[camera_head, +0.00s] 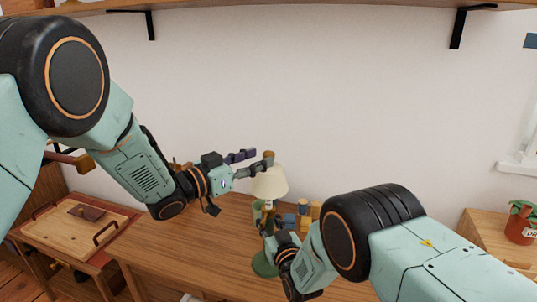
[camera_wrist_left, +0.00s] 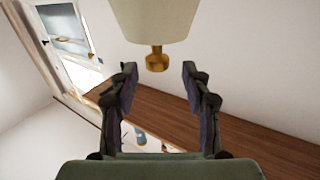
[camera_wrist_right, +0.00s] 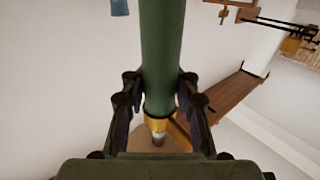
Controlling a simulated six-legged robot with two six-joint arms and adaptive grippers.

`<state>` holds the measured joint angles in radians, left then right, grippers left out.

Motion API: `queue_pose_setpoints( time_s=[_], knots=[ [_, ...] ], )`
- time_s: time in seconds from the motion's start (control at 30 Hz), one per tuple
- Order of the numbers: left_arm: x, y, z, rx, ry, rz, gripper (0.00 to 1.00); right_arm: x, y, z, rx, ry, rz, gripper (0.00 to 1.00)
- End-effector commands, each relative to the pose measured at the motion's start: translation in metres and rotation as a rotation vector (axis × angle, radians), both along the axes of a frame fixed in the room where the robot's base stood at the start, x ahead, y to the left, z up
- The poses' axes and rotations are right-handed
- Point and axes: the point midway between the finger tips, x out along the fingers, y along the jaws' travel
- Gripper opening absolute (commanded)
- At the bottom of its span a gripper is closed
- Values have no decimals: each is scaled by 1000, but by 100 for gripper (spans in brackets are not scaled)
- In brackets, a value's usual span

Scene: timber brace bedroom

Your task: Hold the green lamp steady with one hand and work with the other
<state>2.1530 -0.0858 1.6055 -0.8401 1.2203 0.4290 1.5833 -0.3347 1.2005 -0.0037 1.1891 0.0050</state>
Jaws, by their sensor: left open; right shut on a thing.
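The green lamp has a cream shade (camera_head: 270,182) and a round green base (camera_head: 264,263) on the wooden desk. My right gripper (camera_wrist_right: 158,78) is shut on the lamp's green stem (camera_wrist_right: 163,40); a brass collar (camera_wrist_right: 156,130) shows at the stem's end. In the head view its fingers are partly hidden beside the lamp. My left gripper (camera_head: 255,161) is open at the top of the shade. In the left wrist view a brass knob (camera_wrist_left: 157,60) on the shade (camera_wrist_left: 155,18) lies between its fingertips, apart from both.
The desk top (camera_head: 180,250) is clear left of the lamp. Blue and yellow items (camera_head: 303,212) stand just behind it. A wooden tray (camera_head: 55,233) sits on a lower table at left. A potted plant (camera_head: 521,224) is at right. A shelf (camera_head: 300,7) runs overhead.

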Motion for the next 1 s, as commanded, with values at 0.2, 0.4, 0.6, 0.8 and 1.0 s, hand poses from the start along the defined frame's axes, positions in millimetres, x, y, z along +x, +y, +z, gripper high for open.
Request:
queue_pose_setpoints(
  time_s=[0.2,0.4,0.6,0.8,1.0],
  knots=[
    [21,-24,0,-1,-1,-1,48,-1,0,-2,0,4,-1,0],
    [29,-33,0,-1,0,0,48,-1,0,-2,0,4,-1,0],
    [29,-33,0,-2,1,1,48,-1,0,-2,0,4,-1,0],
    [29,-33,0,-2,1,1,39,-1,0,-2,0,4,-1,0],
    [29,-33,0,-2,1,1,22,-1,0,-2,0,4,-1,0]
  ],
)
